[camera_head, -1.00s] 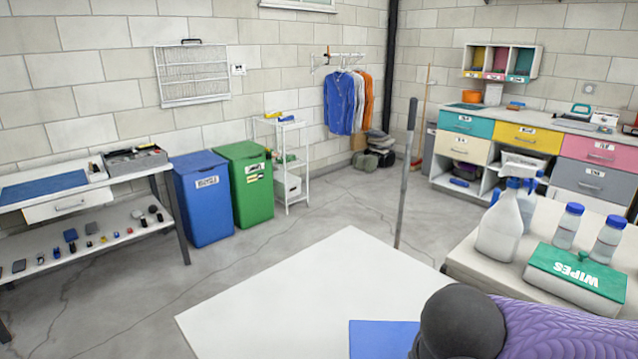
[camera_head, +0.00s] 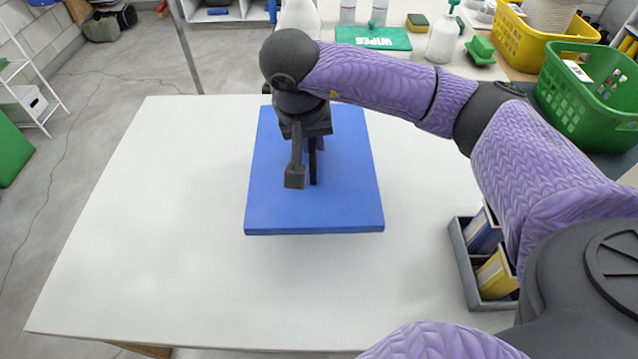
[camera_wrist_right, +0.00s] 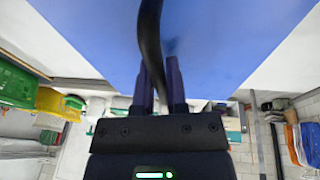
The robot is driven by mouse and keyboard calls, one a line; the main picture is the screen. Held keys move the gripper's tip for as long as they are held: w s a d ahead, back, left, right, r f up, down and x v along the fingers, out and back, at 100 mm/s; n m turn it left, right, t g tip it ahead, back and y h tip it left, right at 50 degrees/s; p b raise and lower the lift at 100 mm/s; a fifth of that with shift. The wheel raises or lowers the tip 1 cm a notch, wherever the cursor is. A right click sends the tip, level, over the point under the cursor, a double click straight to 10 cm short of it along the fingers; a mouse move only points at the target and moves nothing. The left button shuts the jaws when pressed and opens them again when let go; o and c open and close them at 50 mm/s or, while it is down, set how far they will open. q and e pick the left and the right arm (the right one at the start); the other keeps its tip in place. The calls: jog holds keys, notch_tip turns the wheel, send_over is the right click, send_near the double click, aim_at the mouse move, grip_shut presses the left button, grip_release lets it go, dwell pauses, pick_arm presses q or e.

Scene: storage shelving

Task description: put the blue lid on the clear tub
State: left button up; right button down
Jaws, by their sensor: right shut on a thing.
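The blue lid (camera_head: 345,205) is a flat blue slab over the middle of the white table, and its surface fills the top of the right wrist view (camera_wrist_right: 235,40). My right gripper (camera_head: 304,180) is over the lid, its fingers pointing down at it. In the right wrist view its fingers (camera_wrist_right: 158,65) are shut on a dark curved piece at the lid, which looks like its handle. I cannot tell whether the lid rests on something or is slightly raised. The clear tub is not visible. My left gripper is not in view.
The white table (camera_head: 150,220) is clear left of the lid. A grey divided tray (camera_head: 468,275) with blue and yellow items stands at the right edge. Behind are a green wipes pack (camera_head: 372,38), a spray bottle (camera_head: 442,40), a yellow basket (camera_head: 545,45) and a green basket (camera_head: 590,95).

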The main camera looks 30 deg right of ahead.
jog(key=x, duration=0.1)
jog(key=b+x, duration=0.1)
jog(key=x, duration=0.1)
jog(key=shift+s+a+f, duration=0.1)
jog(key=shift+s+f, duration=0.05)
jog(key=shift+f, duration=0.15)
notch_tip(320, 180, down, 7)
jog(key=shift+f+b, duration=0.1)
jog(key=shift+b, duration=1.05)
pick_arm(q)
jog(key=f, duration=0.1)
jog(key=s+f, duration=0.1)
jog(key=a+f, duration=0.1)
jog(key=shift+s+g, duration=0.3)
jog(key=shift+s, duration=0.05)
pick_arm(e)
jog(key=c, duration=1.1)
grip_release()
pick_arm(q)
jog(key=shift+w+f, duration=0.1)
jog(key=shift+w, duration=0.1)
pick_arm(e)
jog(key=o, duration=0.4)
jog(key=shift+o, duration=0.2)
